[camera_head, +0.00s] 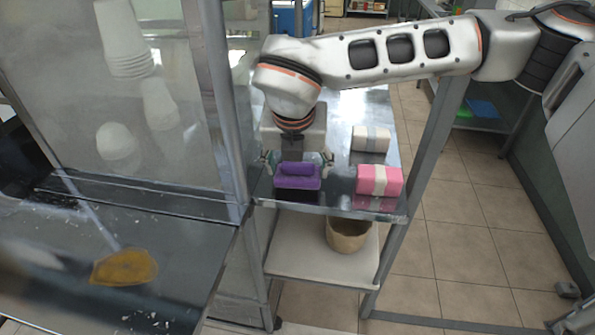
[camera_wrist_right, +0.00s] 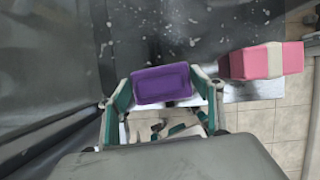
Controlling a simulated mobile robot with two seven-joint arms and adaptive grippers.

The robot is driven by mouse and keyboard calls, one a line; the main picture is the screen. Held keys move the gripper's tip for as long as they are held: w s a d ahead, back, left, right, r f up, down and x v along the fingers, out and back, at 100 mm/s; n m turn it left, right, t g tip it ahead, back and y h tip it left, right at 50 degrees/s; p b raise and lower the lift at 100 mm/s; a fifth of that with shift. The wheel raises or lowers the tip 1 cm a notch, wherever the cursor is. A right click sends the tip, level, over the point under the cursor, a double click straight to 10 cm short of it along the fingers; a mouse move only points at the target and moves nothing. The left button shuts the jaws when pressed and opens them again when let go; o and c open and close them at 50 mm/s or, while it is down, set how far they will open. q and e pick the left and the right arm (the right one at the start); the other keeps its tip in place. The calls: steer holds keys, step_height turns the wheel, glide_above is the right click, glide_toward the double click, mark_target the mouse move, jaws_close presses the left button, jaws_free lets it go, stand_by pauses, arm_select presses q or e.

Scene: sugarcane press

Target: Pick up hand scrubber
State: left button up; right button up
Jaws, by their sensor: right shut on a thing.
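The hand scrubber (camera_head: 298,176) is a purple block with a raised handle on top, at the front left of the metal shelf's top. In the right wrist view the purple scrubber (camera_wrist_right: 161,84) sits between the two fingers. My right gripper (camera_head: 297,160) reaches down from above and behind it. The same gripper (camera_wrist_right: 160,95) is shut on the scrubber, with one finger against each side. Whether the scrubber touches the shelf top is hard to tell. My left gripper is not in view.
A pink and white block (camera_head: 379,181) lies right of the scrubber on the shelf top (camera_head: 340,198), with a white and grey block (camera_head: 370,139) behind it. A basket (camera_head: 348,233) sits on the lower shelf. A glass cabinet with a metal post (camera_head: 222,110) stands close on the left.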

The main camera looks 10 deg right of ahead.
mark_target(298, 164)
step_height(298, 164, up, 18)
steer(key=shift+r, duration=0.25)
steer(key=o, duration=0.6)
steer(key=shift+c, duration=0.2)
steer(key=c, duration=0.4)
